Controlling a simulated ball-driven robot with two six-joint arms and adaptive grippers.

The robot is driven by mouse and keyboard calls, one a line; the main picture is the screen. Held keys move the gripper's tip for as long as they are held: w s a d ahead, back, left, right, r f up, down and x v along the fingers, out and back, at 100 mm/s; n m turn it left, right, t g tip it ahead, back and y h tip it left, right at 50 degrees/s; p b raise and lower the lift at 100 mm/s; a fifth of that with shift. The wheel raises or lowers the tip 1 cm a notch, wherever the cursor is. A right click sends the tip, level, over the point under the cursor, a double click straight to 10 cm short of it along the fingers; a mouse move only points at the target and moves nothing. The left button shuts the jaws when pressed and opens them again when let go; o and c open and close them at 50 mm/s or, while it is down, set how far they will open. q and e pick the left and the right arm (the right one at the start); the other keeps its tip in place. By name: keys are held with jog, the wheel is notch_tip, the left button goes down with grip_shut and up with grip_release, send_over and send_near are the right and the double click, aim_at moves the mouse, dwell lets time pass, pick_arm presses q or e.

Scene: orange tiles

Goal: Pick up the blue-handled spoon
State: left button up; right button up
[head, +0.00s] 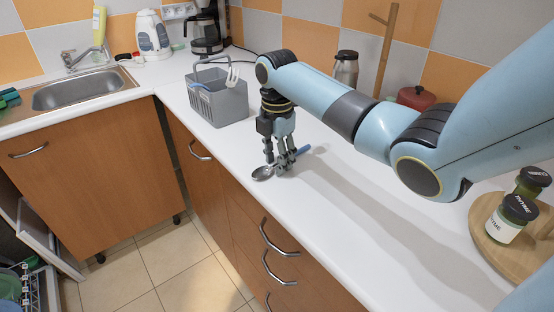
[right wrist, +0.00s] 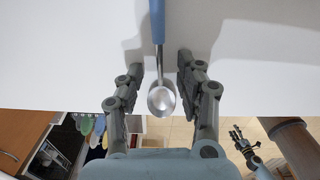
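The blue-handled spoon has a shiny metal bowl (head: 263,173) and a blue handle (head: 304,150). It lies on the white counter near the front edge. My right gripper (head: 281,166) points down over the spoon's metal part. In the right wrist view, the spoon (right wrist: 158,60) runs between the two spread fingers of the right gripper (right wrist: 160,77), with a gap on each side. In that view, a small dark gripper (right wrist: 243,142), seemingly my left one, shows at the lower right over the floor. Its opening is too small to judge. It is not in the head view.
A grey cutlery basket (head: 220,100) with a white fork stands behind the gripper. A steel flask (head: 346,68) and a red pot (head: 416,97) stand at the back. Two jars rest on a round wooden board (head: 488,248) at right. The counter between is clear.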

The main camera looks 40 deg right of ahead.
grip_shut()
jog(key=shift+r, duration=0.15)
